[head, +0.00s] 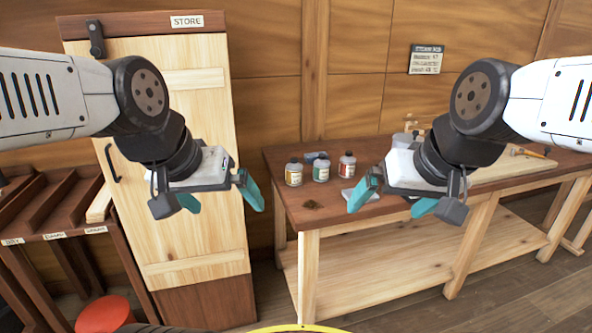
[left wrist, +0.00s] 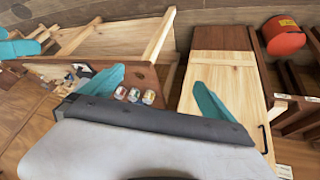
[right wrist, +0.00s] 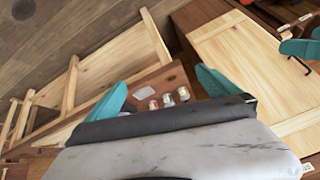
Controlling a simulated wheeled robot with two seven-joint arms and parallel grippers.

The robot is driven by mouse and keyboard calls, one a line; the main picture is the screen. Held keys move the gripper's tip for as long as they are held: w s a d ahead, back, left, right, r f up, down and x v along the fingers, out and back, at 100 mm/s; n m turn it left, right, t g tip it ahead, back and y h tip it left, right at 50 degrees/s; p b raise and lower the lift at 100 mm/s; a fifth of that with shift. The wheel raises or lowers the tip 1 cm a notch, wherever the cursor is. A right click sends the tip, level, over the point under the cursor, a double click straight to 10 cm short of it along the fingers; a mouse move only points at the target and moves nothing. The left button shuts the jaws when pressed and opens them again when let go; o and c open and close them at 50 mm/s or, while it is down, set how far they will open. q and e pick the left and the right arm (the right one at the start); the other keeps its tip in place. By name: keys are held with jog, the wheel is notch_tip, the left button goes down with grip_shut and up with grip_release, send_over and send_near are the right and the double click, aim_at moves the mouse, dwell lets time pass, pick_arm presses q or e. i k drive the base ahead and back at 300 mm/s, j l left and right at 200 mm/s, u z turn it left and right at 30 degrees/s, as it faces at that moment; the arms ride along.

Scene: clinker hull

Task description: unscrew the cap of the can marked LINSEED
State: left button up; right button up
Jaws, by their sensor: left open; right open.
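Three small cans with dark caps stand upright near the left end of the workbench: one with a yellowish label (head: 294,173), one with a green label (head: 321,169) and one with a red label (head: 347,165). Their lettering is too small to read, so I cannot tell which is LINSEED. They also show small in the left wrist view (left wrist: 134,95) and the right wrist view (right wrist: 168,100). My left gripper (head: 222,197) is open and empty, left of the bench in front of the store door. My right gripper (head: 393,201) is open and empty, right of the cans.
The workbench (head: 290,200) has a grey flat item (head: 361,197), a dark patch (head: 312,205) and a hammer (head: 531,153). The STORE cupboard (head: 190,230) stands shut at left, beside a labelled rack (head: 60,228). A red-topped object (head: 103,313) is at lower left.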

aim_at(294, 172)
jog(key=i+l+u, duration=0.1)
jog(key=u, duration=0.35)
jog(key=i+l+u, duration=0.1)
jog(key=l+u, duration=0.15)
jog(key=u, duration=0.15)
jog(key=i+l+u, duration=0.1)
jog(key=l, duration=0.3)
jog(key=i+l+u, duration=0.15)
jog(key=l, duration=0.3)
jog(key=i+l+u, duration=0.1)
jog(key=l, duration=0.35)
jog(key=l+u, duration=0.15)
jog(key=l, duration=0.3)
jog(key=i+l, duration=0.1)
jog(key=l, duration=0.2)
jog(key=i+l, duration=0.1)
jog(key=l, duration=0.2)
